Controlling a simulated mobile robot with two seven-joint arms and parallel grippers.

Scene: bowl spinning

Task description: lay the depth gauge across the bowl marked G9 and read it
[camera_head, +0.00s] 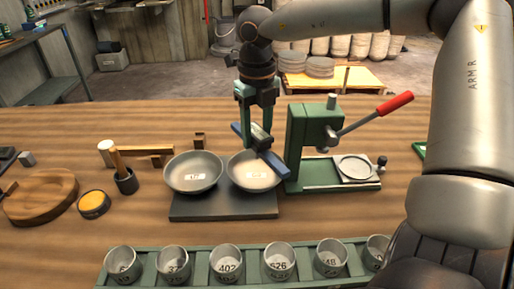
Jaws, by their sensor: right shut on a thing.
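Two grey metal bowls sit side by side on a dark base plate (225,206). The left bowl (183,181) and the right bowl (247,180) each have a white label inside; the marks are too small to read, so I cannot tell which is G9. My right gripper (259,132) points down above the right bowl. It is shut on a dark blue bar, apparently the depth gauge (241,138). The bar runs slantwise from the bowl's far left side over toward its right rim. I cannot tell whether it touches the rim. My left gripper is not in view.
A green press (308,142) with a red handle (388,110) stands close to the right. A green rack (200,268) of numbered cups runs along the front. A wooden form (40,197), a yellow tin (94,204) and a mallet (120,165) are at left.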

